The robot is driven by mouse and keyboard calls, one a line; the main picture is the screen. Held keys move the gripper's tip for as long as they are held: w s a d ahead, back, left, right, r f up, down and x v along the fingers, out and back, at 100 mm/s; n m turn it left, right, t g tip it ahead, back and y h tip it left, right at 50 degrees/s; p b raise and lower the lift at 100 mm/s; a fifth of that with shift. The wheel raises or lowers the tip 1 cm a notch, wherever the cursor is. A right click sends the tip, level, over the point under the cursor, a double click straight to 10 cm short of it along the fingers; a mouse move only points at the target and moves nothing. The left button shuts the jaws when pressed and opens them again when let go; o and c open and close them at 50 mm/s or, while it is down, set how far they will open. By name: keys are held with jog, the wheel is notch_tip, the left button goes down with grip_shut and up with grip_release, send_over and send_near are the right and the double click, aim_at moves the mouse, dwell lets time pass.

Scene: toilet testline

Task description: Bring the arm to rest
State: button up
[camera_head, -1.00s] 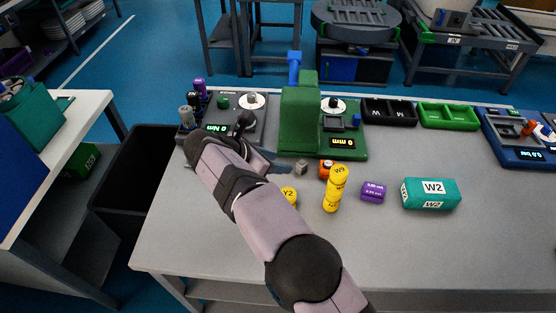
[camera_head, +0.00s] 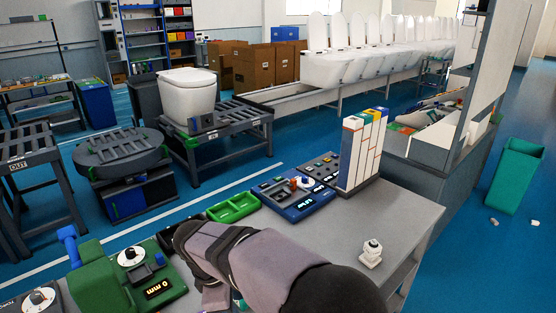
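My arm (camera_head: 275,268) reaches in from the lower right, in front of the grey workbench (camera_head: 400,215), and ends toward the green device. My gripper is not clearly visible; the arm hides it or it lies behind the forearm. I cannot see whether it holds anything.
The green device (camera_head: 100,280) stands at the lower left of the bench. A green tray (camera_head: 233,207), a blue device (camera_head: 296,198), upright white binders (camera_head: 358,150) and a small white part (camera_head: 371,253) are along the bench. The bench right of my arm is mostly clear.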

jog(key=s+d+f+m+g, duration=0.25)
jog(key=d+m, duration=0.65)
jog(key=d, duration=0.7)
jog(key=s+d+f+m+y, duration=0.2)
jog(key=s+d+f+m, duration=0.1)
jog(key=s+d+m, duration=0.7)
jog(key=shift+s+d+f+m+b, duration=0.4)
jog(key=shift+s+d, duration=0.2)
jog(key=shift+s, duration=0.2)
